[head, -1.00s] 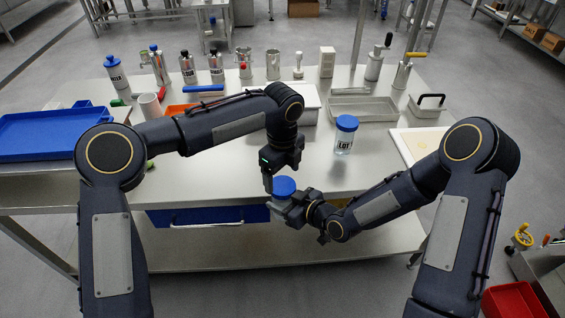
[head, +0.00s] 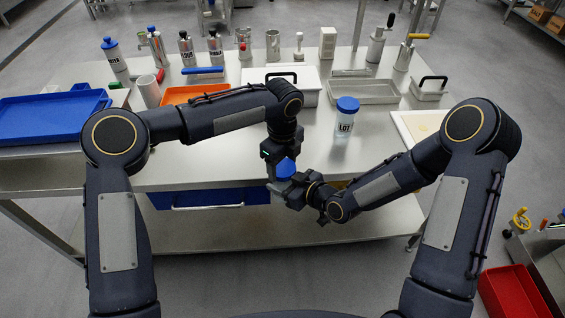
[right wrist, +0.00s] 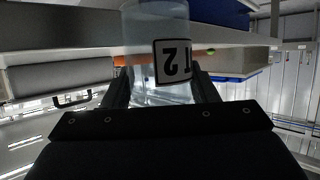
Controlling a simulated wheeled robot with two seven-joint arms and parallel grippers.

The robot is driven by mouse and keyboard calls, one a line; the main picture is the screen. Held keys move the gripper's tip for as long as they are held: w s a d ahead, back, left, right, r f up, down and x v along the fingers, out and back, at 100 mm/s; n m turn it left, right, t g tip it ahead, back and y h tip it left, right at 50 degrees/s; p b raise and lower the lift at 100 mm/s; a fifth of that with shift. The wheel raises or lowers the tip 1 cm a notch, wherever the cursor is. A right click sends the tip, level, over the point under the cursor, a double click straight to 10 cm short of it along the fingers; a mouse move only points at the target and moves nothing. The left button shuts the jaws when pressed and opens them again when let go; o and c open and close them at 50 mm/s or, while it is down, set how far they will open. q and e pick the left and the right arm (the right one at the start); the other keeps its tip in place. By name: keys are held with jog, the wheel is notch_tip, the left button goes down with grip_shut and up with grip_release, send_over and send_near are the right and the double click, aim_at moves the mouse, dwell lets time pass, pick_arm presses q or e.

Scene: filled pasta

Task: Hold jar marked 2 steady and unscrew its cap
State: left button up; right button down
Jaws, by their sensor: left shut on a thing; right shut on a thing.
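The clear jar marked 2 (right wrist: 140,50) sits between the two fingers of my right gripper (right wrist: 165,95), its label upside down in the right wrist view. In the head view the jar shows only as a small pale patch below its blue cap (head: 286,168). My right gripper (head: 290,193) is shut on the jar's body, in front of the table's edge. My left gripper (head: 278,163) comes down from above and is shut on the blue cap, hiding part of it. Whether the cap is still on the thread cannot be told.
A similar blue-capped jar (head: 346,121) stands on the table (head: 230,170) to the right. An orange tray (head: 185,94), a lidded white box (head: 300,85), a grey tray (head: 364,92) and a white board (head: 415,125) lie behind. A blue tray (head: 50,115) is at left.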

pick_arm(q)
jog(key=n, duration=0.4)
jog(key=shift+r, duration=0.1)
jog(key=n, duration=0.4)
jog(key=shift+r, duration=0.15)
jog(key=shift+r, duration=0.9)
jog(key=shift+r, duration=0.1)
